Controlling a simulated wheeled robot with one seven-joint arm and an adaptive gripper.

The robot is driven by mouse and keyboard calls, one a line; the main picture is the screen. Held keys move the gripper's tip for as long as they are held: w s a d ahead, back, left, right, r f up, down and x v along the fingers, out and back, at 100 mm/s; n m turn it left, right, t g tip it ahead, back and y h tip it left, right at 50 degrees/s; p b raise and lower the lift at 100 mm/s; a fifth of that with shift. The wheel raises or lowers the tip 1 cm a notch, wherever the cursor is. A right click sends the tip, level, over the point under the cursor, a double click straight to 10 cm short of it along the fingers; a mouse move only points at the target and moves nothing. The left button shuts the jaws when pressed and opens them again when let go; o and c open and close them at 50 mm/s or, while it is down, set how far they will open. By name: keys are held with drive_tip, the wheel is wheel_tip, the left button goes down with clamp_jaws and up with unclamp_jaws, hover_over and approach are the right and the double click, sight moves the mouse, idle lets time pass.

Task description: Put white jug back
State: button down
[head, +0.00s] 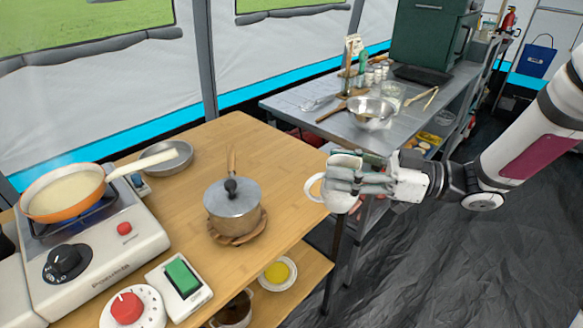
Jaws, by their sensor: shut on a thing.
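The white jug (340,201) is in the head view, right of the wooden table's edge, with its loop handle on the left. My gripper (352,182) comes in from the right and is shut on the jug. Its grey fingers cover much of the jug's right side. The jug looks held up in the air, roughly upright, in front of the metal table. What is inside the jug cannot be made out.
The wooden table (190,215) holds a lidded pot (232,208), a stove with an orange pan (62,193), a grey pan (168,157) and a timer (130,308). A lower shelf bears a small yellow-filled bowl (277,273). The metal table (305,103) behind holds a steel bowl (371,113), utensils and small jars.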

drive_tip(key=shift+w+a+f+b, duration=0.65)
drive_tip(key=shift+w+a+f, duration=0.15)
drive_tip(key=shift+w+a, duration=0.9)
drive_tip(key=shift+w+a+f+b, duration=0.65)
drive_tip(key=shift+w+a+f, duration=0.15)
drive_tip(key=shift+w+a, duration=0.9)
drive_tip(key=shift+w+a+f+b, duration=0.65)
drive_tip(key=shift+w+a+f, duration=0.15)
drive_tip(key=shift+w+a, duration=0.9)
drive_tip(key=shift+f, duration=0.1)
drive_tip(key=c, duration=0.7)
unclamp_jaws()
drive_tip(key=shift+d, duration=0.4)
drive_tip(key=d, duration=0.3)
drive_tip(key=s+d+p, duration=0.1)
drive_tip(key=d, duration=0.3)
drive_tip(key=d+p, duration=0.1)
drive_tip(key=d, duration=0.3)
drive_tip(key=shift+s+d, duration=0.15)
drive_tip(key=shift+s, duration=0.1)
